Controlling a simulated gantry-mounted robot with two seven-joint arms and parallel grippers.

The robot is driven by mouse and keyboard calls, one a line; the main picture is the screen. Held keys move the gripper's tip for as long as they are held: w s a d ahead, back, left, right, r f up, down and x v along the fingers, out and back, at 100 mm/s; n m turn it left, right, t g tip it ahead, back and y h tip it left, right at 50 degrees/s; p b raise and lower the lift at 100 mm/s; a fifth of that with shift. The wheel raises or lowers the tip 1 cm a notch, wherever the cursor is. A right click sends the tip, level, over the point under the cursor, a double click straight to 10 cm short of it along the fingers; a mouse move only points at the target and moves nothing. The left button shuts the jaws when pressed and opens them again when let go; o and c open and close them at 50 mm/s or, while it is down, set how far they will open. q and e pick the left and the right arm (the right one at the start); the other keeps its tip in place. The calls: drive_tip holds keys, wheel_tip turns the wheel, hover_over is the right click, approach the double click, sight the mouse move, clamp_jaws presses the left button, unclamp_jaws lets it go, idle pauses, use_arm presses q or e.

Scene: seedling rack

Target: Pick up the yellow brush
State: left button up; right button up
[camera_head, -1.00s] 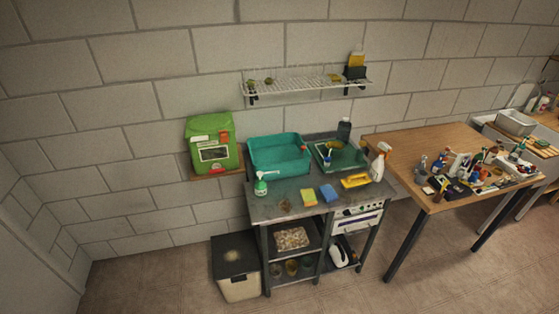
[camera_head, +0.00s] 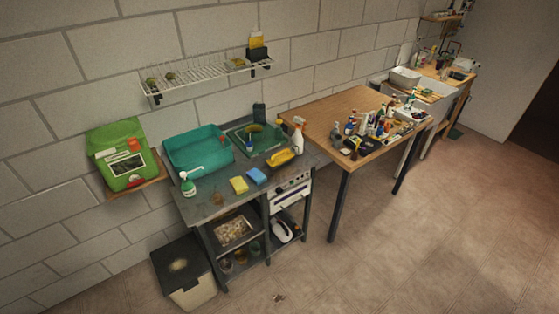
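A yellow brush (camera_head: 281,159) lies on the dark grey counter (camera_head: 212,205), near its right end. It sits just in front of the green tray and left of a white spray bottle. A blue sponge (camera_head: 257,176) and a yellow sponge (camera_head: 239,185) lie to its left. Neither of my grippers shows in this view.
A teal basin (camera_head: 199,151), a green tray (camera_head: 256,139) and a white spray bottle (camera_head: 298,136) stand on the counter. A cluttered wooden table (camera_head: 320,112) adjoins on the right. A lidded bin (camera_head: 183,272) stands at lower left. The floor (camera_head: 400,250) at right is clear.

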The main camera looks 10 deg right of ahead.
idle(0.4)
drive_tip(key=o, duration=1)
